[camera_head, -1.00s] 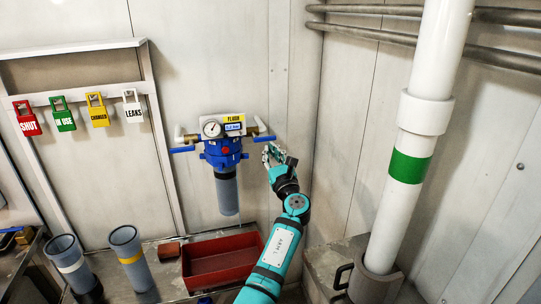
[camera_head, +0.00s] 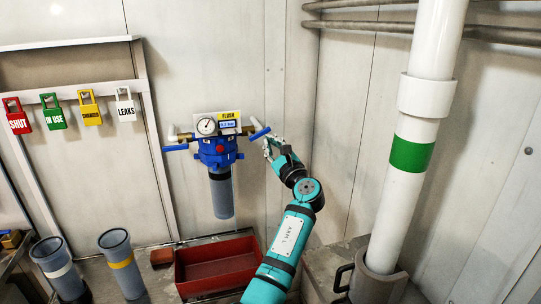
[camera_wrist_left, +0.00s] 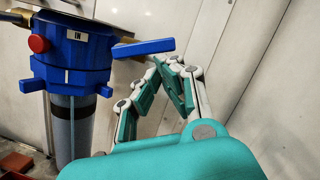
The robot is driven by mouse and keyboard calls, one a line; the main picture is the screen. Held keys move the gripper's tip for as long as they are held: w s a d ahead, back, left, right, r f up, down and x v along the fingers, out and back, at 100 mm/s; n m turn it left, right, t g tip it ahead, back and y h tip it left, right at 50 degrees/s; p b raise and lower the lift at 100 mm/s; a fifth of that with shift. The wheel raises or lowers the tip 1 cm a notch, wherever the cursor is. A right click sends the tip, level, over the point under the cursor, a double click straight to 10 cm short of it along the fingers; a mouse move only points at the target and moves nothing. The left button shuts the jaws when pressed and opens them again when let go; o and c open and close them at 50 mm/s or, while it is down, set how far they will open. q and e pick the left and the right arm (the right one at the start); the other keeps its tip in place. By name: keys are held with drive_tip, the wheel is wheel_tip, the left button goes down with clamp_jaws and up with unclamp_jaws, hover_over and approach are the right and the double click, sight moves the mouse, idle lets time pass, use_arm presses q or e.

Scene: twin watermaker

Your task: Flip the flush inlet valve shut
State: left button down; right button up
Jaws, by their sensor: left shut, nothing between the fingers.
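The flush filter (camera_head: 216,150) is a blue housing on the wall with a gauge, a yellow FLUSH label and a grey bowl below. The flush inlet valve's blue lever (camera_head: 259,133) is on its right side and slants up to the right. In the left wrist view, the lever (camera_wrist_left: 143,48) sticks out beside the IN mark (camera_wrist_left: 77,36). My left gripper (camera_head: 268,148) is shut and empty, just below and right of the lever. Its fingertips (camera_wrist_left: 163,66) are close to the lever's underside; I cannot tell whether they touch. My right gripper is not in view.
A second blue lever (camera_head: 175,148) lies level on the filter's left. A red tray (camera_head: 215,285) is below. Two grey cups (camera_head: 122,262) stand lower left. Coloured tags (camera_head: 53,112) hang at left. A white pipe with a green band (camera_head: 411,153) stands at right.

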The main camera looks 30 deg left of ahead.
sight(269, 131)
use_arm(q)
wheel_tip(269, 131, up, 3)
drive_tip(key=n+g+b, duration=0.1)
drive_tip(key=n, duration=0.3)
drive_tip(key=n+g+b, duration=0.1)
drive_tip(key=n, duration=0.3)
drive_tip(key=shift+r+g, duration=0.2)
drive_tip(key=shift+g, duration=0.1)
drive_tip(key=n, duration=0.2)
drive_tip(key=r+n, duration=0.1)
drive_tip(key=shift+s+a+g+h+b, duration=0.25)
drive_tip(key=shift+s+g+h+b, duration=0.05)
drive_tip(key=shift+d, duration=0.15)
drive_tip(key=v, duration=1.1)
drive_tip(key=shift+s+d, duration=0.3)
drive_tip(key=shift+f, duration=0.15)
